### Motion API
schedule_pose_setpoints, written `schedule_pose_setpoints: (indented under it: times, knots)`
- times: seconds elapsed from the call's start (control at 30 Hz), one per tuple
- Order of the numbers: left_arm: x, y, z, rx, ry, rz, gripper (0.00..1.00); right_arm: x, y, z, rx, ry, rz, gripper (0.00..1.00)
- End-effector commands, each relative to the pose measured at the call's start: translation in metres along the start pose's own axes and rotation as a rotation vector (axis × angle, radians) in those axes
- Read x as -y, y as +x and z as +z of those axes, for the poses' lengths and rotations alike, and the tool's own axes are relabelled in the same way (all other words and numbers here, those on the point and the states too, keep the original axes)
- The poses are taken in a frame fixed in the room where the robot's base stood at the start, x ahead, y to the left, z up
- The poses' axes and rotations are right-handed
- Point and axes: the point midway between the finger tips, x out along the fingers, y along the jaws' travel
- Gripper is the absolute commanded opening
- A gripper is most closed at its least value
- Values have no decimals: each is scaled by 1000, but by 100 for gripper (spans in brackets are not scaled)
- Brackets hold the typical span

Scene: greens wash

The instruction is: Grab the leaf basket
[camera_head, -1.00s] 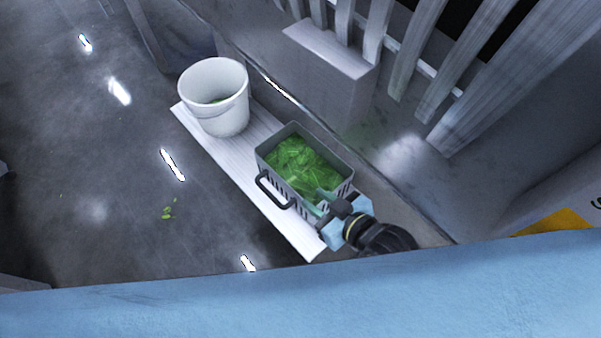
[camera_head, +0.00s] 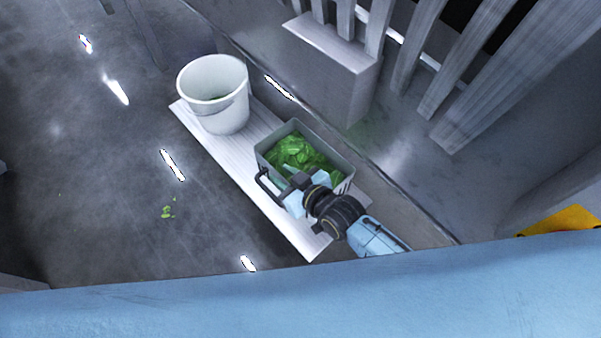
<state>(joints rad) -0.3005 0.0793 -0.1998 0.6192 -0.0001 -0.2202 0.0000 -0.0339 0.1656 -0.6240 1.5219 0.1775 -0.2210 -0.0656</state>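The leaf basket (camera_head: 346,160) is a grey rectangular basket filled with green leaves (camera_head: 300,152). It sits on a pale board, with a dark handle (camera_head: 266,186) on its near left side. My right gripper (camera_head: 287,182) is over the near side of the basket, beside the handle. Its light-blue fingers look spread apart, and I cannot tell whether they touch the handle. The gripper and arm hide the basket's near right part. My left gripper is not in view.
A white bucket (camera_head: 225,113) stands on the far end of the pale board (camera_head: 244,160). A wall and slatted posts (camera_head: 462,98) rise behind to the right. A few loose leaves (camera_head: 168,209) lie on the open dark floor at left.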

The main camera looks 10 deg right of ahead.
Motion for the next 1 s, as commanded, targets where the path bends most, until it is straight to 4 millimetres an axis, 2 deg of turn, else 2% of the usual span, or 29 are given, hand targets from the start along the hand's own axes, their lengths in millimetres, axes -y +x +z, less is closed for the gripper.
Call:
schedule_pose_setpoints:
  times: [0.13, 0.4, 0.63, 1.0]
  knots:
    - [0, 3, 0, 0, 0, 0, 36, 0, 16, -1, -2, 0, 0, 28]
    - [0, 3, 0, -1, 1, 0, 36, 0, 18, 0, -1, -1, 0, 28]
    - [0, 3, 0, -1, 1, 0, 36, 0, 18, 0, -1, 0, 0, 0]
    - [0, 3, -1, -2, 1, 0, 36, 0, 18, 0, 0, 0, 0, 0]
